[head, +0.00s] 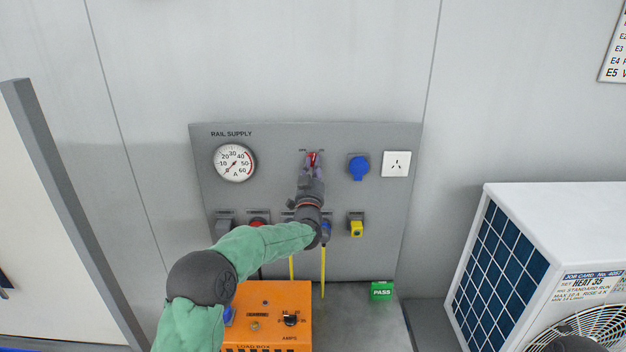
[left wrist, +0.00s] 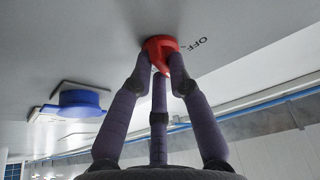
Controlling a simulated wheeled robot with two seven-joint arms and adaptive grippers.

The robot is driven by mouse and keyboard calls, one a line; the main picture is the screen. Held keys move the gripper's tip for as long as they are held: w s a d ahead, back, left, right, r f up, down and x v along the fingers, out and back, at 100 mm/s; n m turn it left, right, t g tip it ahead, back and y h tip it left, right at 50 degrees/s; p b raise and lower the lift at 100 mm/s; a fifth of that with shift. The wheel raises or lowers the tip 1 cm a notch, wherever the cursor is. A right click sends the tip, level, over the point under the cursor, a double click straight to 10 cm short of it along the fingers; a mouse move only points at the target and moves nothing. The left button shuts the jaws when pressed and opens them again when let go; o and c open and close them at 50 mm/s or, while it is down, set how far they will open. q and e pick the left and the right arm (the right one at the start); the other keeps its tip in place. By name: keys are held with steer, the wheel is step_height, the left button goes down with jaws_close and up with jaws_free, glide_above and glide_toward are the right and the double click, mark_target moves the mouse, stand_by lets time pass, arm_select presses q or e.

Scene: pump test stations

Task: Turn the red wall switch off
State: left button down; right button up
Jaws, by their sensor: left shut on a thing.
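The red wall switch (head: 313,158) is on the grey rail supply panel (head: 270,140), near its top middle. My left gripper (head: 312,166) reaches up to it and hides part of it. In the left wrist view the red switch (left wrist: 160,44) sits among the fingertips of my left gripper (left wrist: 162,66), which is shut on it. The word OFF shows on the panel beside the switch in that view. The exact turn of the switch is hard to tell. My right gripper is not in view.
A round gauge (head: 234,163) is left of the switch; a blue socket (head: 359,168) and a white socket (head: 396,164) are right. An orange load box (head: 270,300) and a green PASS tag (head: 382,291) are below. A white unit (head: 560,230) stands right.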

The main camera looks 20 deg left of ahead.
arm_select(q)
steer(key=n+y+b, duration=0.1)
steer(key=n+b, duration=0.1)
steer(key=n, duration=0.1)
steer(key=n+y+b, duration=0.2)
steer(key=n, duration=0.1)
steer(key=shift+d+f+n+g, duration=0.2)
steer(key=shift+n+g, duration=0.1)
steer(key=shift+g, duration=0.1)
steer(key=shift+w+d+r+n+g+y+b, duration=0.15)
steer(key=shift+n+g+y, duration=0.5)
steer(key=shift+n, duration=1)
steer(key=shift+s+a+r+n+g+y+b, duration=0.1)
steer(key=shift+n+g+y+b, duration=0.25)
steer(key=shift+n+y, duration=0.9)
steer(key=shift+w+d+r+n+g+y+b, duration=0.25)
steer(key=shift+n+g, duration=0.35)
steer(key=shift+n, duration=1.5)
steer(key=shift+s+a+f, duration=0.1)
steer(key=shift+s+a, duration=0.1)
steer(key=c, duration=1.2)
jaws_free()
